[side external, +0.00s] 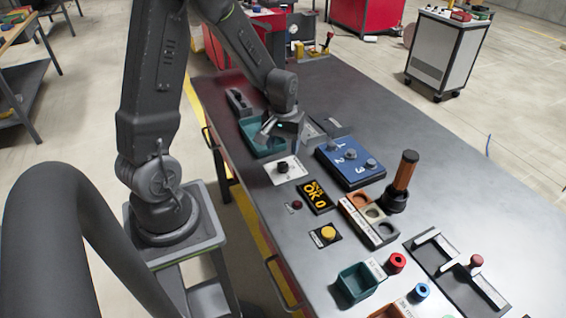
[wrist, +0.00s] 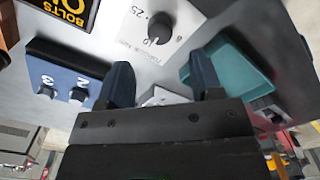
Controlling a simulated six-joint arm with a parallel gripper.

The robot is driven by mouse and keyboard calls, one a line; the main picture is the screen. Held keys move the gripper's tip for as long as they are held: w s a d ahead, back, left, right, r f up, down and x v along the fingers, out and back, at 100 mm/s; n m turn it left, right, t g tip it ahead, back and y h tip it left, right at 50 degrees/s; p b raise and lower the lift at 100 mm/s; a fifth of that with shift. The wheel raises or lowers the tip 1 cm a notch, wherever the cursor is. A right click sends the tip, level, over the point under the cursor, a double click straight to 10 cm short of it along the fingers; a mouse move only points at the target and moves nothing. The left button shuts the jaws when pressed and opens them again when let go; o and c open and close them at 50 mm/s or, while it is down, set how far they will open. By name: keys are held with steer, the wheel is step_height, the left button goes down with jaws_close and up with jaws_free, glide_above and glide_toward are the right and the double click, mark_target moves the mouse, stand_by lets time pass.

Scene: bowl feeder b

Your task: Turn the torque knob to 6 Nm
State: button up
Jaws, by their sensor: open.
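The torque knob (wrist: 160,32) is a small dark knob on a white plate (wrist: 197,22) marked with torque text and the numbers 25, 10 and 6. I cannot make out which number its pointer faces. In the side external view the knob (side external: 282,166) sits on its white plate (side external: 297,173), nearer the camera than my gripper. My gripper (side external: 277,133) is open and empty, above the table beyond the plate. In the wrist view the gripper's two dark fingers (wrist: 163,78) stand apart, with the knob above their tips in the picture, not between them.
A blue block (side external: 337,172) with three numbered knobs stands right of the plate. A "BOLTS OK 0" display (side external: 317,197), a yellow button (side external: 328,233) and an upright brown-handled tool (side external: 403,178) are nearby.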

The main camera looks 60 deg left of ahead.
mark_target(283, 164)
step_height(283, 164, down, 7)
steer(key=shift+r, duration=0.1)
steer(key=shift+c, duration=0.4)
steer(key=c, duration=0.8)
steer(key=shift+c, duration=0.2)
